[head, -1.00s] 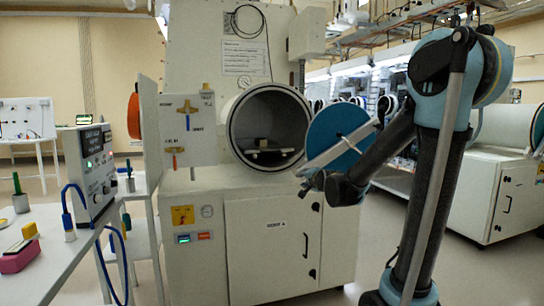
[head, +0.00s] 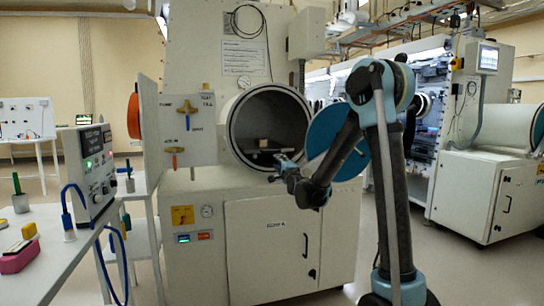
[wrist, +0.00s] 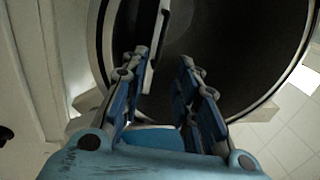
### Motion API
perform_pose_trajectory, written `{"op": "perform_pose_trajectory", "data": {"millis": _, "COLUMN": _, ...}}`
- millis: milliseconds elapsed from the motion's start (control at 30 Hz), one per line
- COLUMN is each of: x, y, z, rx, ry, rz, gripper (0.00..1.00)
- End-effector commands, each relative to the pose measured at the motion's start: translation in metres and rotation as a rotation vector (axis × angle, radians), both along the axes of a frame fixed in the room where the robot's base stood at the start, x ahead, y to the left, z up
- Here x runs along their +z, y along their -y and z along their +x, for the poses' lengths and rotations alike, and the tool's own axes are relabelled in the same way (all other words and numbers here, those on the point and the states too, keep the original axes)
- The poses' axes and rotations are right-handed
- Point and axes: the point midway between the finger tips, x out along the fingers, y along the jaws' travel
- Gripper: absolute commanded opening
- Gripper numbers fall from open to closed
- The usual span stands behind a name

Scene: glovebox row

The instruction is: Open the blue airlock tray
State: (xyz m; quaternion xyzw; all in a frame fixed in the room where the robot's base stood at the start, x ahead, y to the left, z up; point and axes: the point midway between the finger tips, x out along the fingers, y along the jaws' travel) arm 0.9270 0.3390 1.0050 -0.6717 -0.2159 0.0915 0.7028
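The airlock chamber (head: 233,128) is open, a round dark bore with a pale rim. A flat tray (head: 259,153) lies inside it with a small beige block on top; its colour looks pale or grey, not clearly blue. The round blue door (head: 325,128) stands swung open to the right, partly behind my arm. My gripper (head: 278,162) is at the lower right of the opening, close to the tray's front. In the wrist view my gripper (wrist: 163,64) is open, with fingers apart at the bore's mouth. A pale strip (wrist: 157,40), perhaps the tray edge, shows beside the left finger.
A panel with valve handles (head: 186,128) stands left of the opening. A white cabinet (head: 255,240) is below it. A side table (head: 60,270) with a control box (head: 90,170) is at left. Open floor lies to the right.

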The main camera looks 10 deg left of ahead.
Motion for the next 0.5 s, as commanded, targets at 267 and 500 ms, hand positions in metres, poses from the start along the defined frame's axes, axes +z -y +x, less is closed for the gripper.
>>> {"op": "perform_pose_trajectory", "data": {"millis": 267, "x": 0.009, "y": -0.021, "z": 0.045, "rx": 0.0, "ry": 0.0, "rz": -0.001, "gripper": 0.28}}
{"op": "perform_pose_trajectory", "data": {"millis": 500, "x": 0.016, "y": -0.039, "z": 0.083, "rx": 0.0, "ry": 0.0, "rz": -0.002, "gripper": 0.28}}
